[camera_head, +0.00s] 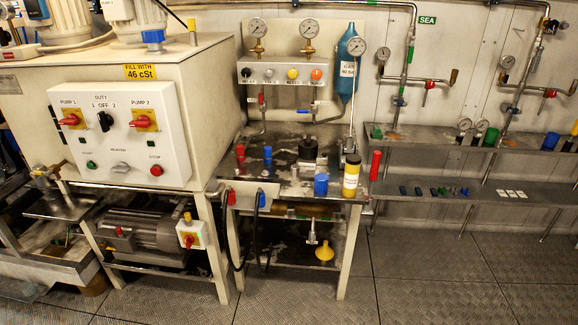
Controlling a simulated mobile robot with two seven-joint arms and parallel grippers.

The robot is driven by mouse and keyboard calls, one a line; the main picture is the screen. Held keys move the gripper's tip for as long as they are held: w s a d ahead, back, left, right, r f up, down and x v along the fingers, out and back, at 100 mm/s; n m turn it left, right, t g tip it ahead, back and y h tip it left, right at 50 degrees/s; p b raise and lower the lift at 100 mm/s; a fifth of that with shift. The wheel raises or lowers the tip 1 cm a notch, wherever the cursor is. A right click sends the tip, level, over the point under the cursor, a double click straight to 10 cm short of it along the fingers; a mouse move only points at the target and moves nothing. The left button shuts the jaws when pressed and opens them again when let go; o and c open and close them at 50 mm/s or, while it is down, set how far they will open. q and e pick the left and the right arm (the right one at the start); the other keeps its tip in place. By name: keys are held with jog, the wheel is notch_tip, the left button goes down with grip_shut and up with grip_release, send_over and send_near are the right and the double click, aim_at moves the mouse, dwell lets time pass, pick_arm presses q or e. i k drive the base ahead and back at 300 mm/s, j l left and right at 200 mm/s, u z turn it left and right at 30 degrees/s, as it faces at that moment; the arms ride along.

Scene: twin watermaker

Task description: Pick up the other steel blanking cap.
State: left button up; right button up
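I cannot pick out a steel blanking cap for certain; anything that small is hard to tell at this distance. Several small dark, blue and green pieces (437,191) lie in a row on the lower right shelf (540,198). Two small gauges (464,124), a green cup (491,137) and a blue cup (551,141) stand on the upper right shelf (420,132). The pipework on the wall above has short dull fittings at its ends, one of them a pipe end (453,76). Neither of my grippers shows in this view.
A steel bench (285,190) with bottles and fittings stands in the middle. A cream cabinet (205,85) with a control panel (120,133) stands left, with a motor (150,235) below it. The checker-plate floor (450,270) before the right shelves is clear.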

aim_at(295, 169)
jog(key=i+j, duration=0.2)
jog(key=i, duration=0.15)
jog(key=i+j+u, duration=0.1)
jog(key=i, duration=0.3)
jog(key=i+j, duration=0.25)
jog(key=i+u, duration=0.05)
jog(key=i, duration=0.05)
